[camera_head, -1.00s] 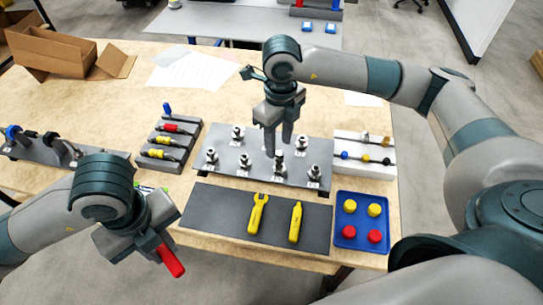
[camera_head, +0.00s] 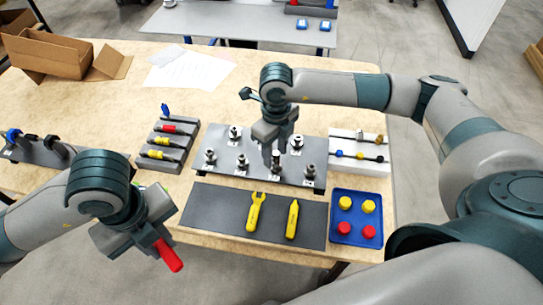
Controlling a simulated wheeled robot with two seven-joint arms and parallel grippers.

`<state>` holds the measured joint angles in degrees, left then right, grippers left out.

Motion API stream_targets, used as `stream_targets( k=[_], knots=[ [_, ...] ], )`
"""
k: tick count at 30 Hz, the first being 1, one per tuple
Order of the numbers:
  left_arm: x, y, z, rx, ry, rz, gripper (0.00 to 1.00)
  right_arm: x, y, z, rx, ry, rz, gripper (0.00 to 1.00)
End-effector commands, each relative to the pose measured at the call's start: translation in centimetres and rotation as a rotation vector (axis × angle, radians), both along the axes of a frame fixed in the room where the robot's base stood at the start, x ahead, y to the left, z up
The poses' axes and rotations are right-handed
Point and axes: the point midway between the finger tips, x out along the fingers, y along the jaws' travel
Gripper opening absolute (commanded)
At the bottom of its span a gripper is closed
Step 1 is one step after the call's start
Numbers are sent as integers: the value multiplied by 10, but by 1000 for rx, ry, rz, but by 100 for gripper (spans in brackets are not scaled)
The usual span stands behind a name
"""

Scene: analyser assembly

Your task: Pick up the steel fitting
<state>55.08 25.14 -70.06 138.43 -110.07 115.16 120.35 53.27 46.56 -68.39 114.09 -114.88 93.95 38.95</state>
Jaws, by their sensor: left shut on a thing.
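Several steel fittings stand upright on a grey plate (camera_head: 223,167) in the middle of the table. One steel fitting (camera_head: 277,160) is right at my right gripper's fingertips, partly hidden by them. Other fittings stand at the back left (camera_head: 234,133), back right (camera_head: 297,142) and front right (camera_head: 309,171). My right gripper (camera_head: 273,153) points down over the plate with its fingers apart; whether they touch the fitting is unclear. My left gripper (camera_head: 158,245) is shut on a red-handled tool (camera_head: 169,256), held in front of the table's front left edge.
A dark mat (camera_head: 225,213) with a yellow wrench (camera_head: 256,211) and a yellow pen-shaped tool (camera_head: 292,219) lies in front. A blue tray (camera_head: 335,237) holds red and yellow caps. A cardboard box (camera_head: 55,55) sits back left.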

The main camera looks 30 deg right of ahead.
Motion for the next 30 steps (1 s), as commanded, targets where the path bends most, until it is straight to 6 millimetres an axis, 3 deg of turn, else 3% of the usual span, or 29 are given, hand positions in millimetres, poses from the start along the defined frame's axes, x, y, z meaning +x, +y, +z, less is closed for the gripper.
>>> stream_targets(
  k=[1, 5, 20, 27, 30],
  knots=[
    [0, 0, 0, 0, 0, 0, 0, 0, 0, 0, 0, 0, 0, 32],
    [0, 0, 0, 0, 0, 0, 0, 0, 0, 0, 0, 0, 0, 1],
    [0, 0, -5, 0, 0, 0, 0, 1, 0, 7, 1, -3, 0, 0],
    [0, 0, -23, 0, 0, 0, 0, 2, 0, 36, 1, -6, 1, 0],
    [0, 0, -29, 0, 0, 0, 0, -14, -6, 47, 0, -3, 2, 0]
  ],
)
